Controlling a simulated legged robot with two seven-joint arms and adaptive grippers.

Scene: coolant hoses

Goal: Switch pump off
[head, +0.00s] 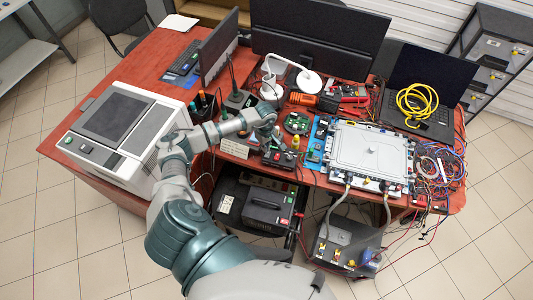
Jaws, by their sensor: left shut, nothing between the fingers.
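Two grey hoses (387,212) run from the front edge of a flat light-grey cold plate (368,150) on the table down to a dark box (345,242) on the floor. This box has small yellow and red parts on its front and looks like the pump; its switch is too small to make out. My left gripper (272,133) is shut and empty above the table's front part. It is close to a small dark box with red buttons (279,158), left of the cold plate; I cannot tell if they touch. My right gripper is out of view.
A large white instrument (120,125) stands at the left. Monitors (320,38), a white lamp (292,68) and a laptop with a yellow cable (417,102) stand behind. Loose wires (440,165) crowd the right. A black case (268,207) sits on a shelf below.

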